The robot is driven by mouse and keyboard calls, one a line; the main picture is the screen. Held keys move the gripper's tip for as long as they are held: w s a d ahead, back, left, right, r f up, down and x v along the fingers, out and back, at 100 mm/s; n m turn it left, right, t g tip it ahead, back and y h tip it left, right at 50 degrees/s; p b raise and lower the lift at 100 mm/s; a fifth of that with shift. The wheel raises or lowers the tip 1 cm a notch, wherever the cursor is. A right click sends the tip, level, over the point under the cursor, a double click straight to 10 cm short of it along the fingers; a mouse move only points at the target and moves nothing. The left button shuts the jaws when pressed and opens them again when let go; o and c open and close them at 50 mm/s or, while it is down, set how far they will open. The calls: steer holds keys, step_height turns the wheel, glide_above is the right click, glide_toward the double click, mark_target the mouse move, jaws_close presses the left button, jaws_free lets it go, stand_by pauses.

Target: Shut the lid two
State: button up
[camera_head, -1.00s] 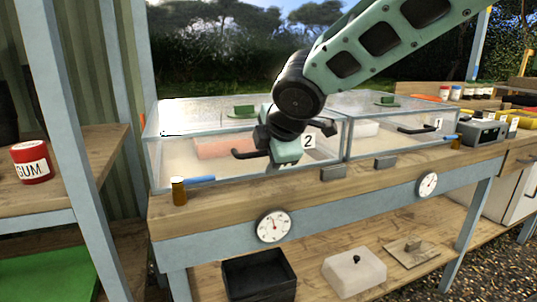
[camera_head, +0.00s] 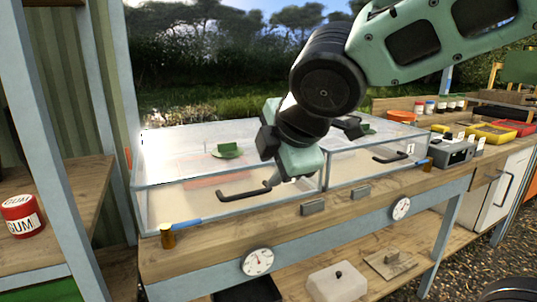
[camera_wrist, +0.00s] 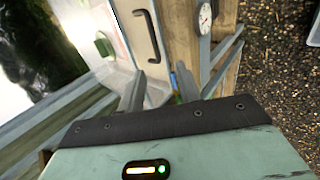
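Lid two is the clear top (camera_head: 185,160) of the left glass box, with a green knob-like piece (camera_head: 227,151) on it and a black bar handle (camera_head: 243,193) at its front. It appears to lie flat on the box. My gripper (camera_wrist: 163,86) is above the box's front part, its body beside the handle's right end in the head view. In the wrist view its fingers are apart with nothing between them, and the handle (camera_wrist: 149,38) is beyond their tips. The number 2 label is hidden.
The right glass box, lid handle (camera_head: 389,157) and label 1 (camera_head: 410,148), stands beside it. A dial (camera_head: 257,262) is on the bench front. A shelf with a red jar (camera_head: 22,215) is left.

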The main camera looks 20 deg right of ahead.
steer(key=shift+s+r+p, duration=0.3)
steer(key=shift+r+p, duration=0.05)
steer(key=shift+p, duration=0.1)
stand_by(0.3)
steer(key=s+a+f+m+g+p, duration=0.2)
steer(key=s+a+m+g+p, duration=0.1)
steer(key=s, duration=0.5)
steer(key=s+a+f+m+g+p, duration=0.2)
steer(key=s+a+m+g+p, duration=0.1)
steer(key=s+m+g+p, duration=0.2)
steer(key=s+m+p, duration=0.2)
steer(key=s, duration=0.2)
steer(key=shift+a+f+y, duration=0.2)
steer(key=shift+f+y, duration=0.1)
steer(key=shift+f, duration=0.05)
steer(key=shift+w, duration=0.1)
